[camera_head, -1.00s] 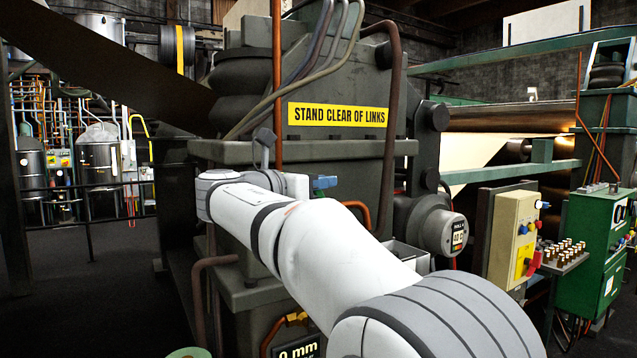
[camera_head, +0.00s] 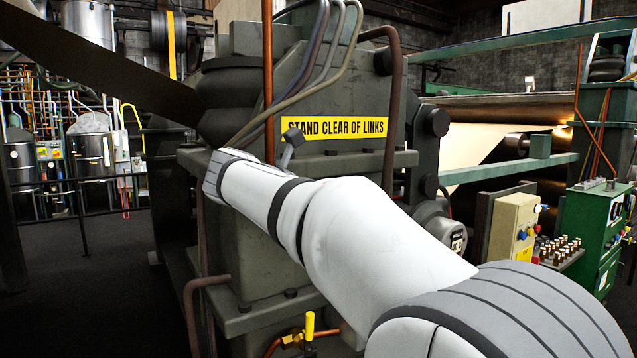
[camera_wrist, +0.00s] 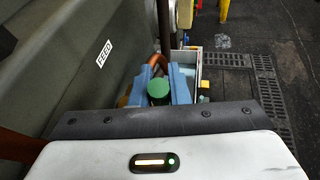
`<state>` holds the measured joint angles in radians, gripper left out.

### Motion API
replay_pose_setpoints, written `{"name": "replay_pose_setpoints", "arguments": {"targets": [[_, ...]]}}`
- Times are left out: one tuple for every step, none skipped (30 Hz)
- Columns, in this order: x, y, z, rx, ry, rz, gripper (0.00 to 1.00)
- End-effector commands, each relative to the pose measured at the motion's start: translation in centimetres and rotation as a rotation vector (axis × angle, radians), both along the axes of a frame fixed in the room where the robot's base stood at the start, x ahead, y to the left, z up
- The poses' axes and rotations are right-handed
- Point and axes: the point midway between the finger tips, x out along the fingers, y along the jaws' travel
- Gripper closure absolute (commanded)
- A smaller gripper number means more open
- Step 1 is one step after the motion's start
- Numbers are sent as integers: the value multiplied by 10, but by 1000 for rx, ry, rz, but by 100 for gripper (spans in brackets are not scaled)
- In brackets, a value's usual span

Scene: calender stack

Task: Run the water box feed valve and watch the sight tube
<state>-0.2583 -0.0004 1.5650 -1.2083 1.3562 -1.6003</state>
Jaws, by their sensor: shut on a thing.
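In the wrist view my gripper (camera_wrist: 158,88) has its blue fingers on either side of a round green knob (camera_wrist: 160,87) and is shut on it. The knob is near a white FEED label (camera_wrist: 104,53) on the grey housing to its left. The part below the knob is mostly hidden. In the head view the gripper is hidden behind my arm. I cannot make out a sight tube in either view.
In the head view the grey machine housing (camera_head: 235,262) bears a yellow STAND CLEAR OF LINKS sign (camera_head: 333,127). A yellow-handled fitting (camera_head: 309,325) is low by my arm. A control box (camera_head: 513,225) stands right. Dark floor (camera_head: 95,290) is open at left.

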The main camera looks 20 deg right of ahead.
Motion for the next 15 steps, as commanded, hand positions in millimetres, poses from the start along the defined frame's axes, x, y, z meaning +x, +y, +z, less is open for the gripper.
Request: {"name": "replay_pose_setpoints", "arguments": {"targets": [[1,-4,7,33,8,-1,100],[1,-6,6,51,13,-3,100],[1,-8,5,75,19,-5,100],[1,-10,4,91,23,-7,100],[1,-12,3,106,26,-9,100],[2,-14,2,127,30,-10,100],[2,-16,2,139,33,-10,100],[2,-17,1,151,36,-11,100],[2,-19,1,165,39,-12,100],[3,-19,0,175,41,-13,100],[3,-20,0,183,42,-13,100],[3,-21,-1,192,45,-13,100],[3,-22,-1,199,46,-14,100],[3,-22,-1,203,49,-13,100],[3,-23,-1,208,50,-14,100]]}}
